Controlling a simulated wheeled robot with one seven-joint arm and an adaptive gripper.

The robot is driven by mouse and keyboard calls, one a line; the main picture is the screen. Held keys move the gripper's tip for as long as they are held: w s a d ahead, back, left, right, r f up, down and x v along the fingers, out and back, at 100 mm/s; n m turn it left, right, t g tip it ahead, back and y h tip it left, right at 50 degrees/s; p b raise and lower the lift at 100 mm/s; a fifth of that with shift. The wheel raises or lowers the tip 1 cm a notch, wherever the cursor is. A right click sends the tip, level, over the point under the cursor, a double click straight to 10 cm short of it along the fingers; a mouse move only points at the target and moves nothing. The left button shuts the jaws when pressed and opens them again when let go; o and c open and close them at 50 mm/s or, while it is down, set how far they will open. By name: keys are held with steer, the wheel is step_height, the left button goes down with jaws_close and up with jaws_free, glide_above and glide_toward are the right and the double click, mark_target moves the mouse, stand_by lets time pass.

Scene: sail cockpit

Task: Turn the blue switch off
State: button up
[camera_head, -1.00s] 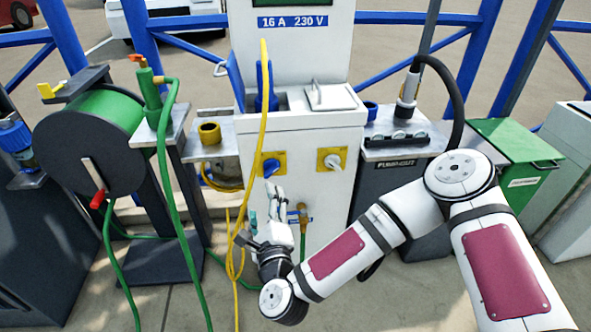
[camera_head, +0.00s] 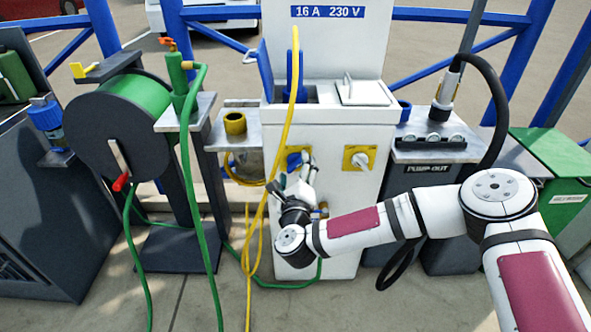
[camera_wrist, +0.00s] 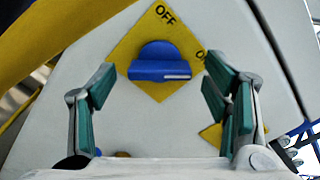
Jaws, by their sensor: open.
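The blue switch (camera_wrist: 160,62) is a rotary knob on a yellow plate, in the upper middle of the wrist view. Its raised bar lies roughly crosswise in that view. OFF is printed above it, and a partly hidden label is on its right. In the head view, the blue switch (camera_head: 293,160) is on the white pedestal's front, partly covered by my gripper (camera_head: 303,172). In the wrist view my gripper (camera_wrist: 159,72) is open, with green-padded fingers to the left and right of the knob. I see no contact with the knob.
A second switch with a white knob on a yellow plate (camera_head: 359,158) is to the right on the white pedestal (camera_head: 340,205). A yellow cable (camera_head: 282,115) hangs just left of the blue switch. A green hose reel (camera_head: 105,125) stands farther left.

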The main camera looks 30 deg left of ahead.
steer(key=shift+x, duration=0.9)
steer(key=c, duration=1.2)
steer(key=shift+o, duration=0.2)
